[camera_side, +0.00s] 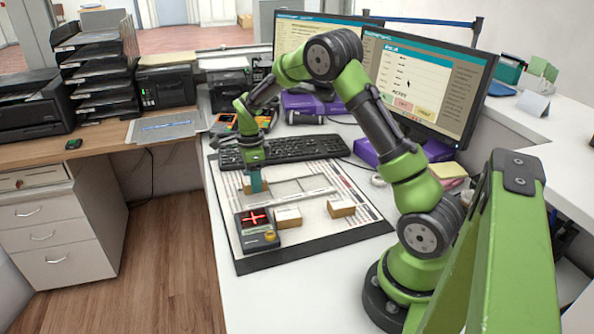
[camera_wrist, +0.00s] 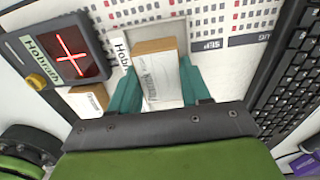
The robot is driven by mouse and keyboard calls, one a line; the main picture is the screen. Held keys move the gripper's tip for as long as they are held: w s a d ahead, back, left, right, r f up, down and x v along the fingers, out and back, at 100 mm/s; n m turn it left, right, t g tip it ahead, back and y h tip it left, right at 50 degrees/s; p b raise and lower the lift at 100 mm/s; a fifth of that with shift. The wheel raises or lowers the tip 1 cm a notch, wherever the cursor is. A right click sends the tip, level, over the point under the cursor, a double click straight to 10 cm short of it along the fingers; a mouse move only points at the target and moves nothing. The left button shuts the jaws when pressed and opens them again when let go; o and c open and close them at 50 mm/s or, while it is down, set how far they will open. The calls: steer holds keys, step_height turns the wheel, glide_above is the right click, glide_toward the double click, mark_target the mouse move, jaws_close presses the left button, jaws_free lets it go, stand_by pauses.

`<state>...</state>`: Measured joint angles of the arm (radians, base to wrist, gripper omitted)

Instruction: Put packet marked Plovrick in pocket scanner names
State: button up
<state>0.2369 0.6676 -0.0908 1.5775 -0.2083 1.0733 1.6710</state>
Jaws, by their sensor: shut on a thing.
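My gripper (camera_side: 256,183) has its teal fingers shut on a brown packet with a white label (camera_wrist: 160,82); the label's print is too blurred to read. In the side view the held packet (camera_side: 247,187) is low over the far left of the board, partly hidden by the fingers. I cannot tell if it touches the board. The scanner (camera_side: 257,231) is nearer the camera and shows a red cross; in the wrist view its label looks like "Habroth" (camera_wrist: 42,62). A grey-rimmed pocket (camera_wrist: 180,22) lies behind the packet, with a partly hidden "Hab" label (camera_wrist: 122,54).
Two other packets lie on the board, one near the scanner (camera_side: 288,217) and one to its right (camera_side: 341,208). A black keyboard (camera_side: 290,150) lies just beyond the board (camera_side: 330,232). Two monitors stand behind, their text too small to read.

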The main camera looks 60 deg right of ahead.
steer(key=shift+f, duration=1.15)
steer(key=shift+f, duration=0.15)
steer(key=o, duration=1.3)
